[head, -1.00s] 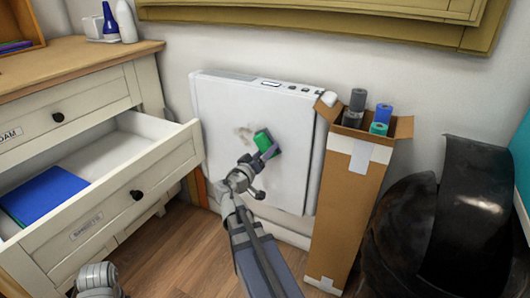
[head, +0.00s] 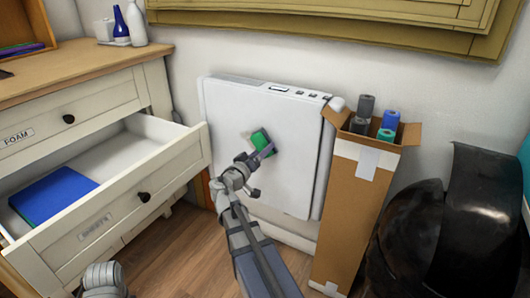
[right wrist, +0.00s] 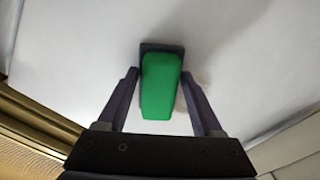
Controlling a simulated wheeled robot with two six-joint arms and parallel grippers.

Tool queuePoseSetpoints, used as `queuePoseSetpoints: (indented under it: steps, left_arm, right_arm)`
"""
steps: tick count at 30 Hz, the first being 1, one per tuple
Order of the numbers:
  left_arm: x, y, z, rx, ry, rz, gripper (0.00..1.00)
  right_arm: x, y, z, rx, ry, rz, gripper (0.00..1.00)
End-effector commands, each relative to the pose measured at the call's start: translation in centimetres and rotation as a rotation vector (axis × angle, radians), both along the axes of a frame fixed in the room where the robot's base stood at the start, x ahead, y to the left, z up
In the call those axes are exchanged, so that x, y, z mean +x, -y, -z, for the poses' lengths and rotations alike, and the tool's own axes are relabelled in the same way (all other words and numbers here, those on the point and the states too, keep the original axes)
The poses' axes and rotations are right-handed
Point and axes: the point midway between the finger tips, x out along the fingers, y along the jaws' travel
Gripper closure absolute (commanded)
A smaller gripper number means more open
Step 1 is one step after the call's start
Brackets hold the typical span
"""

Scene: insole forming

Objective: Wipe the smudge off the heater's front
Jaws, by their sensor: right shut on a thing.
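The white heater (head: 225,105) stands against the wall, its front facing me. My right gripper (head: 264,149) is shut on a green sponge with a dark pad (head: 261,138) and holds it at the middle of the heater's front. In the right wrist view the green sponge (right wrist: 161,88) sits between the two fingers, its dark pad toward the white panel. A faint greyish trace of the smudge (head: 246,133) shows just left of the sponge. Part of it may be hidden behind the sponge. Only a joint of my left arm shows at the bottom left; its gripper is out of view.
A tall cardboard box (head: 350,210) with several rolls stands close to the heater's right side. A dresser (head: 165,205) with an open drawer holding a blue pad (head: 52,193) is on the left. A black rounded object (head: 465,225) stands at the right.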

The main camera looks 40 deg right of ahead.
Motion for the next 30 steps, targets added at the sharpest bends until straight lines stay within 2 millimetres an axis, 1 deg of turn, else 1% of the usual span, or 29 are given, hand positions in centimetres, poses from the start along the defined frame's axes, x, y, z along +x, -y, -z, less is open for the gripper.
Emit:
queuePoseSetpoints:
  steps: [5,15,23,30]
  left_arm:
    - [0.0,0.0,0.0,0.000,0.000,0.000,0.12]
    - [0.0,0.0,0.0,0.000,0.000,0.000,0.12]
    - [0.0,0.0,0.0,0.000,0.000,0.000,0.12]
    - [0.0,0.0,0.0,0.000,0.000,0.000,0.12]
  right_arm:
    - [0.8,-0.2,0.0,0.000,0.000,0.000,0.77]
    - [3.4,-1.0,0.0,0.000,0.000,-0.001,0.77]
    - [3.8,-1.2,0.0,0.000,0.000,-0.004,0.77]
    - [5.4,-1.8,0.0,0.000,0.000,-0.006,0.77]
